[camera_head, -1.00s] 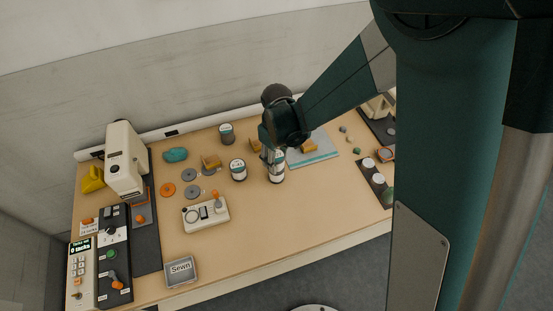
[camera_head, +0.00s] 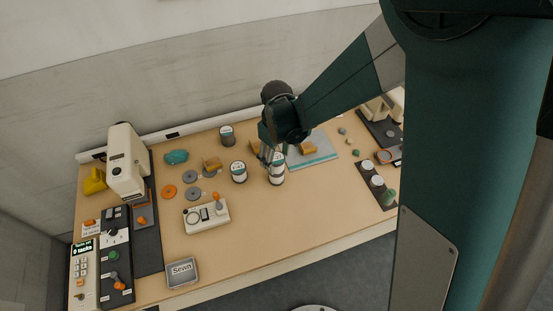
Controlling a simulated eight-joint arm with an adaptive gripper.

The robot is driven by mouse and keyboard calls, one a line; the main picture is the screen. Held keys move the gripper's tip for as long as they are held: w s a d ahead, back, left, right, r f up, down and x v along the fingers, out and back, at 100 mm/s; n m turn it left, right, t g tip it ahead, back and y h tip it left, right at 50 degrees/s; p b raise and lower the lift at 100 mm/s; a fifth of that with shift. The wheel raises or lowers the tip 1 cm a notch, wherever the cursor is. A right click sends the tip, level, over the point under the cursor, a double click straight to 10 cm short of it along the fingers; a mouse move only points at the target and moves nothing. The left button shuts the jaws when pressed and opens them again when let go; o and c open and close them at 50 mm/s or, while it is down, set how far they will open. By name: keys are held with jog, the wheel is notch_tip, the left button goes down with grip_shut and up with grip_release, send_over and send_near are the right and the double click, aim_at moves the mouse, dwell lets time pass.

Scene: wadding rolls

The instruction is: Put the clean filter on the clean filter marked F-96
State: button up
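A white canister with a dark band (camera_head: 277,177) stands upright on the table, right under my gripper (camera_head: 270,160). My gripper points down at its top; the fingers overlap the canister in the picture, and I cannot tell whether they grip it. A second white canister (camera_head: 238,174) with a dark-lettered label stands upright to its left. A third, darker-bodied canister (camera_head: 227,139) stands further back. The labels are too small to read for sure, so I cannot tell which is F-96 or which is the clean filter.
Grey and orange discs (camera_head: 169,191) lie left of the canisters. A white dial device (camera_head: 206,216) is in front. A tall cream machine (camera_head: 126,165) and control panels stand at the left. A blue-grey mat (camera_head: 322,157) lies right of my gripper.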

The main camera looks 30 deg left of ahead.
aim_at(277, 158)
notch_tip(277, 158, up, 11)
jog(key=shift+f, duration=0.15)
dwell(0.5)
dwell(0.5)
jog(key=w+d+r+m+t, duration=0.1)
jog(key=d+r+m, duration=0.1)
jog(key=d+r, duration=0.5)
jog(key=d+r+m+t+y, duration=0.1)
jog(key=d+r+m, duration=0.2)
jog(key=d, duration=0.8)
jog(key=w+d+r+m+t, duration=0.1)
jog(key=d+r+m, duration=0.1)
jog(key=d+r, duration=0.5)
jog(key=s+d+m+t, duration=0.2)
jog(key=s+d, duration=0.3)
jog(key=d, duration=0.7)
jog(key=s+d+r+m+t+h, duration=0.1)
jog(key=s+d+m, duration=0.4)
jog(key=d, duration=0.6)
jog(key=shift+s+d+t, duration=0.4)
jog(key=shift+s+t, duration=0.2)
